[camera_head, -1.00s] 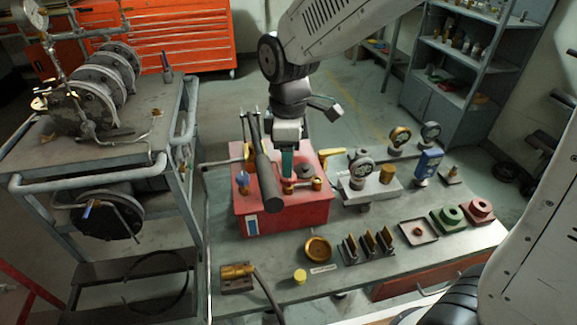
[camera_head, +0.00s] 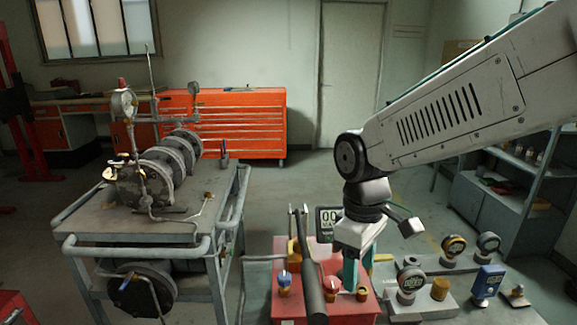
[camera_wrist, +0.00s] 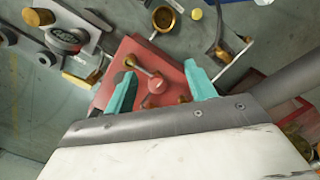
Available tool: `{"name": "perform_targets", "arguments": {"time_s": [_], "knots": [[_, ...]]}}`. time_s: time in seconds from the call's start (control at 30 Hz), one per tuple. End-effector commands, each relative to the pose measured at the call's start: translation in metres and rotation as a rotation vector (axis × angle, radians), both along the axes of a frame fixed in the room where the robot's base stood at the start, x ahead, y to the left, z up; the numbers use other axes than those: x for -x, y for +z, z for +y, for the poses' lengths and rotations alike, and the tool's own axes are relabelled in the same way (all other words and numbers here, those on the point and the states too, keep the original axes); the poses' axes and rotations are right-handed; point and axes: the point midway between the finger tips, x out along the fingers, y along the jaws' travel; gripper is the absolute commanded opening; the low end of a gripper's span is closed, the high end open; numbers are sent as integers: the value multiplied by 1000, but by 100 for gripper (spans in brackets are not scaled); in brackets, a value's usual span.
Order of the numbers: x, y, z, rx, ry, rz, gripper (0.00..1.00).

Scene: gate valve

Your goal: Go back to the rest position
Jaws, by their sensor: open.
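My gripper (camera_head: 352,268) has teal fingers and hangs pointing down over the red box (camera_head: 290,302) in the head view. In the wrist view the gripper (camera_wrist: 160,80) is open and empty, its two fingers wide apart. The red box (camera_wrist: 128,60) lies beneath the fingers. A small red knob (camera_wrist: 156,85) on a metal stem shows between them, apart from both fingers. In the head view the nearer finger partly hides the fittings on top of the box. A dark lever bar (camera_head: 308,270) stands to the left of the gripper.
A grey cart (camera_head: 150,225) with a ribbed pump assembly (camera_head: 165,175) stands at left. Gauges (camera_head: 454,246) and a blue meter (camera_head: 487,283) stand right of the red box. A grey shelf (camera_head: 500,205) is at right. Open floor lies behind the bench.

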Motion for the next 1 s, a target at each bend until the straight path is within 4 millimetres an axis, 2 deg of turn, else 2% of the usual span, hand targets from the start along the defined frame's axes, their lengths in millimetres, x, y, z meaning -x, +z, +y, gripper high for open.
{"name": "perform_targets", "arguments": {"time_s": [0.03, 0.17, 0.3, 0.5, 0.67, 1.0], "knots": [[13, 7, -12, 5, -80, -5, 55], [45, 20, -41, 16, -289, -15, 55], [87, 33, -74, 18, -525, -46, 55], [136, 43, -107, -4, -766, -116, 55], [152, 50, -120, -30, -827, -178, 55], [154, 56, -125, -40, -853, -208, 55]]}}
